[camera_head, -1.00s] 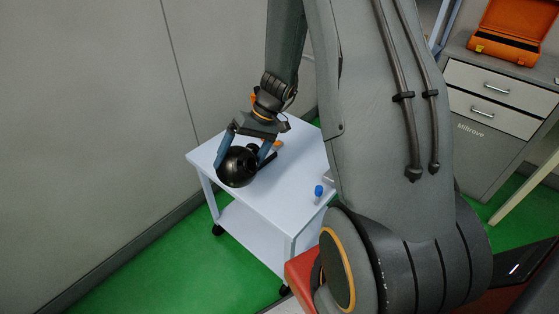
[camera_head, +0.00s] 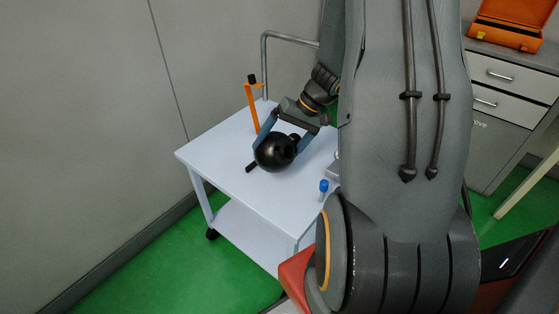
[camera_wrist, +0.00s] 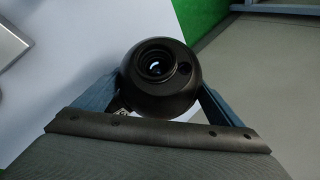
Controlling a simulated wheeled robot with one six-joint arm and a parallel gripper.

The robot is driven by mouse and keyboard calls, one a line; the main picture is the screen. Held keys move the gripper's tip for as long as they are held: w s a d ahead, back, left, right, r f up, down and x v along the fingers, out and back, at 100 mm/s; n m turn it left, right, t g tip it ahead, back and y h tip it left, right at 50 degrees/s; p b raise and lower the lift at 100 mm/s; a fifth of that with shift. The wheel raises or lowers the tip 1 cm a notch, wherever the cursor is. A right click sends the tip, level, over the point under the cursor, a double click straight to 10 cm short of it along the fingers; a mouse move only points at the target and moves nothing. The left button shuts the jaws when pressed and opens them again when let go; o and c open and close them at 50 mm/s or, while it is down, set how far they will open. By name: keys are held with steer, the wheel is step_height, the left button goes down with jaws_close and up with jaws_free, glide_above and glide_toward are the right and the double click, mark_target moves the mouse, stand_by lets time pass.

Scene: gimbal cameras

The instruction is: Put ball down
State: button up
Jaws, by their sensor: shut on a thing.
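The ball is a black sphere with a round lens-like opening. In the head view the ball (camera_head: 271,153) is at the white cart's top, near its middle. My gripper (camera_head: 281,143) has its two blue fingers shut on either side of the ball. In the wrist view the ball (camera_wrist: 158,80) sits between the fingers (camera_wrist: 160,95), with its lens facing the camera. The white cart top (camera_head: 235,187) is below it. I cannot tell whether the ball touches the surface.
An orange stand (camera_head: 253,107) with a black tip is at the cart's back. A small blue-capped vial (camera_head: 323,188) is near the right edge. A black object (camera_head: 251,168) lies by the ball. The cart's front left is clear. An orange case (camera_head: 505,25) sits on drawers at right.

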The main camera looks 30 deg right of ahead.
steer(key=shift+f, duration=2.45)
steer(key=shift+f, duration=0.15)
steer(key=o, duration=1.2)
